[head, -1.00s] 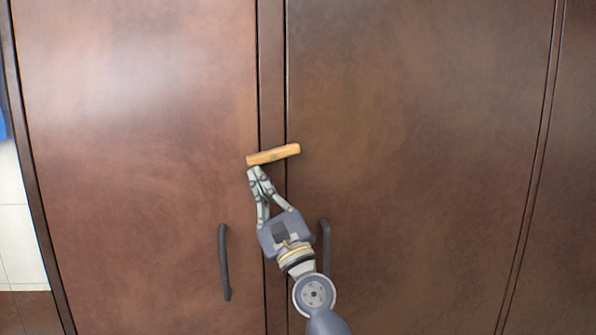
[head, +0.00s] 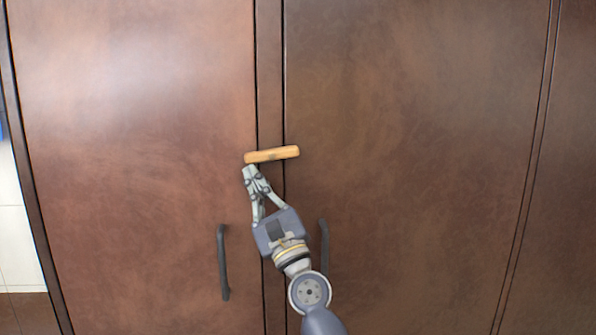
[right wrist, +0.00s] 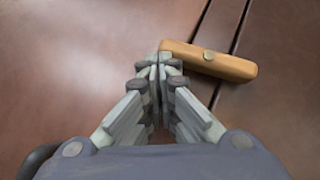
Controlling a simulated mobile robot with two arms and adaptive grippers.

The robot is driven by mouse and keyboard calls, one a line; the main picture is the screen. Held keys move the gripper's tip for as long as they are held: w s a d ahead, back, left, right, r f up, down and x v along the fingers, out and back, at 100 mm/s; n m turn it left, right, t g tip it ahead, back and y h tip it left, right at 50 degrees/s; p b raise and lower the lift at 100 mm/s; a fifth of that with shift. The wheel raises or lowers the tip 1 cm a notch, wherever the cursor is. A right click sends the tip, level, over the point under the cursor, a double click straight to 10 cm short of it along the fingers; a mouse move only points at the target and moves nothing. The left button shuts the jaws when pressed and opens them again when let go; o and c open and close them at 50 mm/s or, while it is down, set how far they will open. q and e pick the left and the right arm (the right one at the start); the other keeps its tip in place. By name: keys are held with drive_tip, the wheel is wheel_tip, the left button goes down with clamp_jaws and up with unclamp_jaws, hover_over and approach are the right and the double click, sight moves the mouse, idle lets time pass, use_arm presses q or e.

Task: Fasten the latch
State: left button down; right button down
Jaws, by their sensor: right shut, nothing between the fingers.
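The latch (head: 272,154) is a light wooden bar lying across the gap between two brown cabinet doors. In the head view it is nearly level, its left end slightly lower. In the right wrist view the latch (right wrist: 215,62) shows a round pivot near its middle. My right gripper (head: 249,170) is shut and empty, its fingertips just below the left end of the latch. In the right wrist view the fingertips (right wrist: 160,58) meet at that end; I cannot tell whether they touch it. My left gripper is not in view.
The left door (head: 140,150) and right door (head: 410,150) appear closed, with a narrow strip between them. A dark handle (head: 223,262) is on the left door. Another handle (head: 324,245) is on the right door, close beside my right arm.

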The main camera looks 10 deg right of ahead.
idle(0.6)
drive_tip(key=v, duration=1.2)
